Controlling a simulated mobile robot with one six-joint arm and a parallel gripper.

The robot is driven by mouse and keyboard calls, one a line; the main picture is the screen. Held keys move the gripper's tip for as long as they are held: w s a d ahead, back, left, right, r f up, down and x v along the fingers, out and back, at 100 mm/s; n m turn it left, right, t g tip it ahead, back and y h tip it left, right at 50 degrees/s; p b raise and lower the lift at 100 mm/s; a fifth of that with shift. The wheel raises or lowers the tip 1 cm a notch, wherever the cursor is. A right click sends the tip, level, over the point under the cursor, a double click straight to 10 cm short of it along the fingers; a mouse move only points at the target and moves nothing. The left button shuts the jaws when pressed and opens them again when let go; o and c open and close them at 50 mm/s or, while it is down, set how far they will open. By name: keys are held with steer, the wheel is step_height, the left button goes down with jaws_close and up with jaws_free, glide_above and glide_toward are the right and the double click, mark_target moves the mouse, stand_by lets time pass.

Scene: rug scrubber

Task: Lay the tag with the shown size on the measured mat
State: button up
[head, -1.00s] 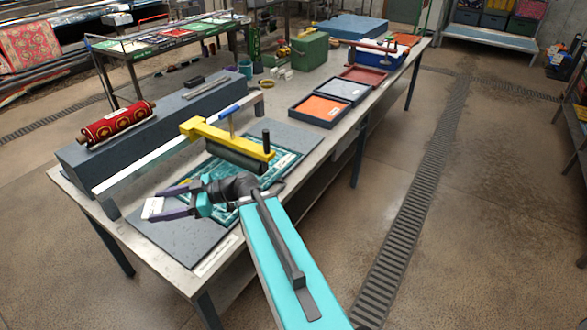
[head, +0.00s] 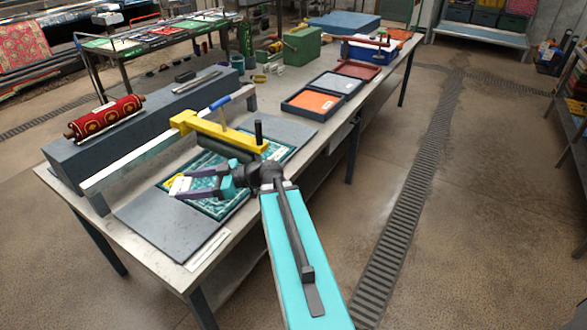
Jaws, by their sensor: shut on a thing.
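My gripper (head: 183,186) is shut on a small white tag (head: 178,187) held at its fingertips, which point left. The size on the tag is too small to read. The mat (head: 212,208) is teal and patterned and lies on a grey board on the workbench. In the picture the gripper and tag overlap the mat's left part; I cannot tell how high above it they are. A yellow scrubber bar with a dark roller (head: 222,133) spans the mat's far part, and my gripper and arm hide some of the mat.
A metal rail (head: 150,155) runs behind the mat, beside a long grey block with a rolled red rug (head: 104,117). Shallow trays (head: 314,103) and a green box (head: 302,46) stand farther along the workbench. The grey board's front left part (head: 160,225) is clear.

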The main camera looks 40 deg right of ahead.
steer(key=s+d+f+m+t+h+b, duration=0.1)
steer(key=s+d+f+m+h+b, duration=0.1)
steer(key=d, duration=0.8)
steer(key=s+d+f+m+t+h+b, duration=0.1)
steer(key=s+d+b, duration=0.4)
steer(key=d, duration=0.6)
steer(key=s+d+f+m+t+h+b, duration=0.2)
steer(key=s+d, duration=0.4)
steer(key=d, duration=0.5)
steer(key=shift+f+m+h+b, duration=0.6)
steer(key=shift+f+h+b, duration=0.2)
steer(key=shift+h+b, duration=0.35)
